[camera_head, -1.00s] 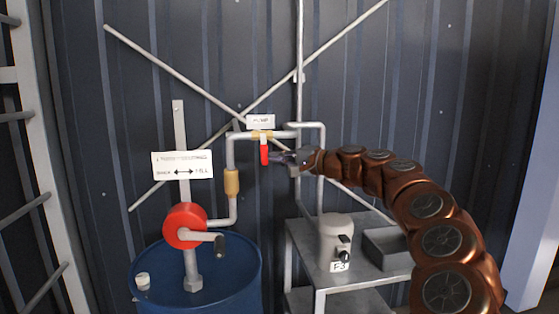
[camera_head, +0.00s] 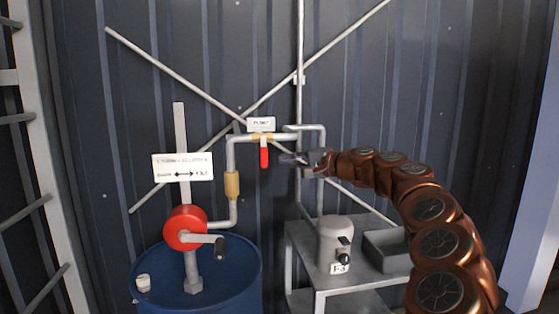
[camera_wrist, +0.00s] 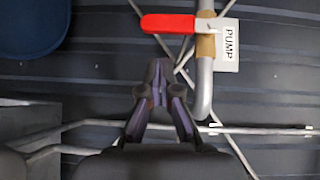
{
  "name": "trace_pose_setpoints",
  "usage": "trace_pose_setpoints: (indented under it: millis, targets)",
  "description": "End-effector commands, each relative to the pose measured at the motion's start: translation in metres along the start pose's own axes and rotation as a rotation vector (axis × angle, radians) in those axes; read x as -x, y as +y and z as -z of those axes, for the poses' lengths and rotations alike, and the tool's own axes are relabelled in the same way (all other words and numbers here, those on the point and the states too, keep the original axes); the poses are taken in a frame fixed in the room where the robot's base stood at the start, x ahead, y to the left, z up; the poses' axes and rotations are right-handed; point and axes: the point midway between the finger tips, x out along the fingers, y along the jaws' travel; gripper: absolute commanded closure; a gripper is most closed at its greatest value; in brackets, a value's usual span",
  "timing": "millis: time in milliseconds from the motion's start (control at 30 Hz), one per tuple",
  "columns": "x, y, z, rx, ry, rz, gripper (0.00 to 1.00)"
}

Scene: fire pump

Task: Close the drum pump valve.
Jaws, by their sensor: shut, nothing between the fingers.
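The red valve lever (camera_head: 264,157) hangs straight down from the brass valve body (camera_head: 262,136) on the pipe, under a white "PUMP" label (camera_head: 261,124). In the wrist view the lever (camera_wrist: 167,23) lies crosswise to the pipe (camera_wrist: 205,80), beside the brass part (camera_wrist: 205,46) and label (camera_wrist: 229,44). My gripper (camera_head: 283,159) is just right of the lever in the head view, with a small gap between them. In the wrist view my gripper (camera_wrist: 159,66) has its fingertips together, empty, and apart from the lever.
A blue drum (camera_head: 240,275) with a red hand pump (camera_head: 185,228) and crank stands at lower left. A grey metal table (camera_head: 303,262) holds a cylindrical canister (camera_head: 334,240) and a grey bin (camera_head: 386,250). Diagonal braces (camera_head: 180,72) cross the corrugated wall behind.

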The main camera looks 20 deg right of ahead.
Motion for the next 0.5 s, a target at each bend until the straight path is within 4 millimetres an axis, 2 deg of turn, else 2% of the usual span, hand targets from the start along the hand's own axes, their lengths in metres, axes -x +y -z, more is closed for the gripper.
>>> trace_pose_setpoints:
  millis: [67,500]
  targets:
    - [0.005,0.000,0.007,-0.001,0.003,0.000,1.00]
    - [0.072,0.004,0.005,0.000,0.001,0.003,1.00]
